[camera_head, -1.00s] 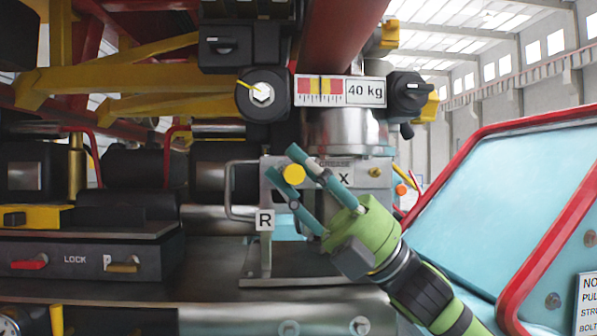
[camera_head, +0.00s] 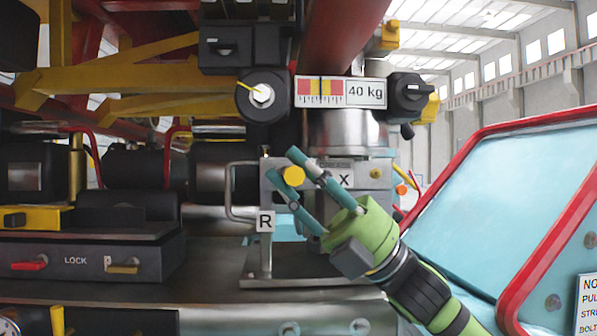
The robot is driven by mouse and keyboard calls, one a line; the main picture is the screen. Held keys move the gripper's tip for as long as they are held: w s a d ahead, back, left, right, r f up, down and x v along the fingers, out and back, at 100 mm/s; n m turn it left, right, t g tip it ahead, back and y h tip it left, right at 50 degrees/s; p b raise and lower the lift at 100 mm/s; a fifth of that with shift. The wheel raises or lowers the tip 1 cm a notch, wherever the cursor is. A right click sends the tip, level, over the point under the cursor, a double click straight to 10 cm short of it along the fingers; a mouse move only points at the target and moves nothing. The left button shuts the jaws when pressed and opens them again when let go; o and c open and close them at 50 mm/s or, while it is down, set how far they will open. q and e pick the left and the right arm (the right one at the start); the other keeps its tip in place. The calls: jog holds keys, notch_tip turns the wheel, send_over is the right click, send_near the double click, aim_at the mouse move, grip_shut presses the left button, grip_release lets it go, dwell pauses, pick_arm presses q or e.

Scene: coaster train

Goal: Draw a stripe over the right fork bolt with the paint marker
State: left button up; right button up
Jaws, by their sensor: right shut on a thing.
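My right gripper (camera_head: 292,176), green with teal fingers, reaches in from the lower right. Its fingers are shut on a yellow round-ended thing (camera_head: 293,176), which looks like the paint marker seen end-on. They hold it in front of a grey block with an X label (camera_head: 344,180); whether it touches anything cannot be told. A bolt head (camera_head: 360,326) shows at the bottom edge, right of a small R label (camera_head: 288,328); it may be the right fork bolt, and I see no stripe on it. My left gripper is out of view.
A bolt with a yellow line (camera_head: 262,95) sits on a black disc beside the 40 kg scale (camera_head: 340,92). An R plate (camera_head: 265,221) stands on a post left of my gripper. A red-edged blue panel (camera_head: 440,225) bounds the right; a LOCK box (camera_head: 90,262) lies left.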

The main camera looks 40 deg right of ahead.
aim_at(294, 175)
jog(key=shift+w+a+p, duration=0.25)
jog(key=shift+p, duration=0.15)
dwell(0.4)
jog(key=shift+s+a+f+b, duration=0.1)
jog(key=shift+s+a+b, duration=0.2)
jog(key=shift+s+b, duration=0.2)
jog(key=shift+s+a+b, duration=0.3)
jog(key=shift+s+a, duration=0.2)
jog(key=shift+s, duration=0.35)
jog(key=shift+s+a+b, duration=0.3)
jog(key=shift+s+a, duration=0.2)
jog(key=shift+s, duration=0.3)
